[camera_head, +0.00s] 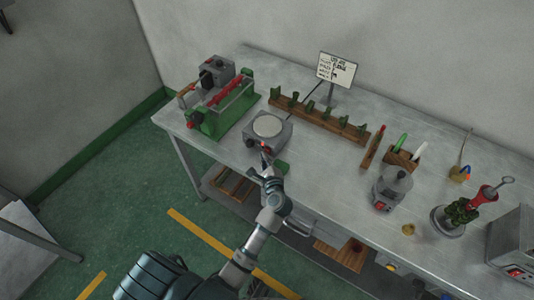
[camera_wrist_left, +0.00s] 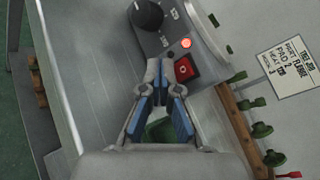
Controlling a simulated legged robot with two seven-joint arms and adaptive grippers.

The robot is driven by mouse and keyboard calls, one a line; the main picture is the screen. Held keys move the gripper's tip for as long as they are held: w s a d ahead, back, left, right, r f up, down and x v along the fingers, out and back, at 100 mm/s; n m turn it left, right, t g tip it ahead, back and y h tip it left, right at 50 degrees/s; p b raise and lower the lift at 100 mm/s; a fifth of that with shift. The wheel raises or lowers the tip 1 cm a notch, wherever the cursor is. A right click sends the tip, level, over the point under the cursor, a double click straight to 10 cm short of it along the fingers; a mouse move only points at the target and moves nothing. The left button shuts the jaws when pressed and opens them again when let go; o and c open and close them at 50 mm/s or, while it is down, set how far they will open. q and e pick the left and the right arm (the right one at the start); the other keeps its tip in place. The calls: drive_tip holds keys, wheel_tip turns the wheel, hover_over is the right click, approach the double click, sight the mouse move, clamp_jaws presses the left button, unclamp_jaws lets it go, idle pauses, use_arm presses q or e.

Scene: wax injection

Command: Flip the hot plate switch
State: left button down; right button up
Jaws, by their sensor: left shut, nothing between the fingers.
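The hot plate (camera_head: 268,126) is a grey box with a round pale top, near the front edge of the table. Its front panel shows close up in the left wrist view, with a black knob (camera_wrist_left: 147,14), a glowing red light (camera_wrist_left: 186,43) and a red rocker switch (camera_wrist_left: 186,69) in a dark frame. My left gripper (camera_head: 264,154) is at the front of the hot plate. In the left wrist view its shut, empty fingertips (camera_wrist_left: 159,68) are just left of the switch; I cannot tell whether they touch it. My right gripper is not in view.
A green and grey machine (camera_head: 225,110) stands left of the hot plate. A wooden rack (camera_head: 318,117) with green pieces and a sign (camera_head: 338,69) stand behind it. A grey pot (camera_head: 392,188) stands to the right. The tabletop between them is mostly clear.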

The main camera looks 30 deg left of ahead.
use_arm(q)
drive_tip(key=shift+s, duration=0.1)
drive_tip(key=shift+s+r, duration=0.1)
drive_tip(key=shift+s, duration=0.55)
drive_tip(key=shift+s+a+r+p, duration=0.15)
drive_tip(key=shift+s+p, duration=0.2)
drive_tip(key=shift+s, duration=0.9)
drive_tip(key=shift+s+a+r+p, duration=0.15)
drive_tip(key=shift+s+p, duration=0.2)
drive_tip(key=shift+s, duration=0.9)
